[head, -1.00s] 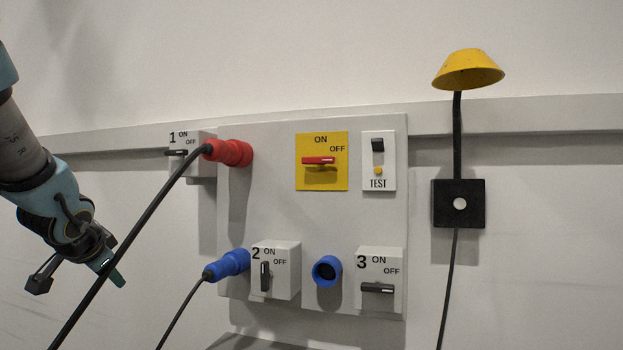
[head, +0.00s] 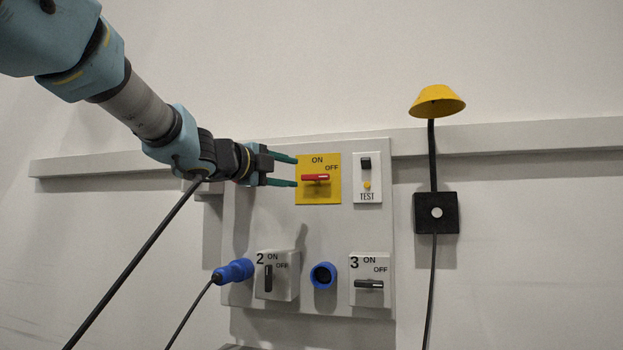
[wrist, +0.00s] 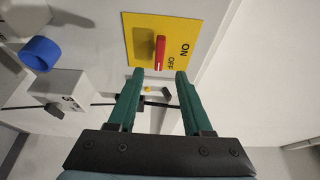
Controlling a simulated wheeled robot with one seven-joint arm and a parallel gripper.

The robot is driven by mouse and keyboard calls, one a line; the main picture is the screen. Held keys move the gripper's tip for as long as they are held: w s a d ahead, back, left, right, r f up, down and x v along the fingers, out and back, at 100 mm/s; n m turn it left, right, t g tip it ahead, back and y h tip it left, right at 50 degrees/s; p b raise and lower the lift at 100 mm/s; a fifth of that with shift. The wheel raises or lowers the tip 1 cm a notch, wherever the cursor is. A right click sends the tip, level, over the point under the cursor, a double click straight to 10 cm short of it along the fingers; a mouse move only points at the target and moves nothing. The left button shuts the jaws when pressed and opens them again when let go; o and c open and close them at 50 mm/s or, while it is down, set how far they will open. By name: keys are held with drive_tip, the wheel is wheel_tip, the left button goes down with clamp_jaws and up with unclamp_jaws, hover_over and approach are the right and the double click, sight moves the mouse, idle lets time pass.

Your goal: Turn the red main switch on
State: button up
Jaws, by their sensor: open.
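The red main switch (head: 315,178) is a red handle on a yellow plate (head: 302,197) marked ON at the top and OFF at the upper right. The handle lies horizontal, its white-marked end towards OFF. In the wrist view the red handle (wrist: 160,52) shows beyond the fingertips, roughly between their lines. My gripper (head: 296,172) is open, with its green fingers one above the other at the plate's left edge. The fingers in the wrist view (wrist: 160,73) are apart and empty. I cannot tell whether they touch the plate.
A test unit (head: 367,178) sits right of the yellow plate. Below are switch box 2 (head: 277,276), a blue socket (head: 323,275), switch box 3 (head: 370,279) and a blue plug (head: 233,271). A yellow lamp (head: 437,101) stands right. My arm hides switch 1 and the red plug.

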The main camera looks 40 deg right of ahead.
sight(313, 177)
drive_tip(key=d, duration=0.3)
drive_tip(key=w+d+p, duration=0.1)
drive_tip(key=d, duration=0.2)
drive_tip(key=d+p, duration=0.1)
drive_tip(key=d, duration=0.1)
drive_tip(key=shift+w+d, duration=0.35)
drive_tip(key=shift+d, duration=0.05)
drive_tip(key=shift+c, duration=0.2)
drive_tip(key=shift+f, duration=0.1)
clamp_jaws()
